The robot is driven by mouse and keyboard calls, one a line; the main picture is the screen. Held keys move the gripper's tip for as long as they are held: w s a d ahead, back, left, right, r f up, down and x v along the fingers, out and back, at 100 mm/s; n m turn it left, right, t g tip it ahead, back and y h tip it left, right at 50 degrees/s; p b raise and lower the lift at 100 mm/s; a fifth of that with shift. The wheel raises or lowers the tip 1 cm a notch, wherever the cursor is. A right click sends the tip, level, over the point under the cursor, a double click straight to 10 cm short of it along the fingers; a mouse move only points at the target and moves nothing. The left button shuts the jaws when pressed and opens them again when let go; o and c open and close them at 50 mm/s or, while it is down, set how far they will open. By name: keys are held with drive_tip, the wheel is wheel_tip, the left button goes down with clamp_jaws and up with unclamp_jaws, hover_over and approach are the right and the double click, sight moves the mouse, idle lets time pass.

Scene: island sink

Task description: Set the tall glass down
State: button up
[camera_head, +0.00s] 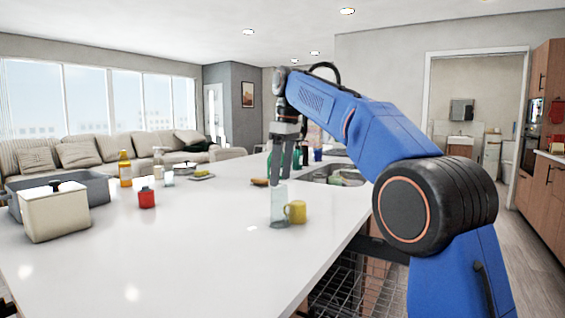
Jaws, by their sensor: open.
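A tall clear glass (278,206) stands upright on the white island top, in the middle of the view. My gripper (281,179) points down just above the glass, with its fingertips near the rim. The gripper is open. From this angle I cannot tell whether the fingers are above the rim or around it. A yellow mug (296,211) stands close on the right of the glass, and the two overlap in the view.
The sink (338,175) lies behind to the right. A red jar (147,198), an orange bottle (125,169), a cream canister (54,212) and a grey bin (92,187) stand on the left. The white island top (180,260) is clear in front.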

drive_tip(key=shift+s+d+r, duration=0.1)
drive_tip(key=shift+d+r, duration=0.1)
drive_tip(key=shift+r, duration=1.55)
drive_tip(key=shift+s+d, duration=0.15)
drive_tip(key=shift+d, duration=0.05)
drive_tip(key=s+d+f+m+t, duration=0.1)
drive_tip(key=s+d+f+m, duration=0.35)
drive_tip(key=s+d, duration=0.45)
drive_tip(key=s+d+f+m+t, duration=0.1)
drive_tip(key=s+d+f+m, duration=0.3)
drive_tip(key=s+d, duration=0.5)
drive_tip(key=s+d+f+m+t, duration=0.1)
drive_tip(key=s+d+f, duration=0.3)
drive_tip(key=s+f, duration=0.7)
drive_tip(key=s+d+f+m+t+h, duration=0.1)
drive_tip(key=s+d+f+m, duration=0.3)
drive_tip(key=s+f, duration=0.8)
wheel_tip(320, 180, down, 4)
drive_tip(key=shift+s+r, duration=0.15)
drive_tip(key=shift+s, duration=0.15)
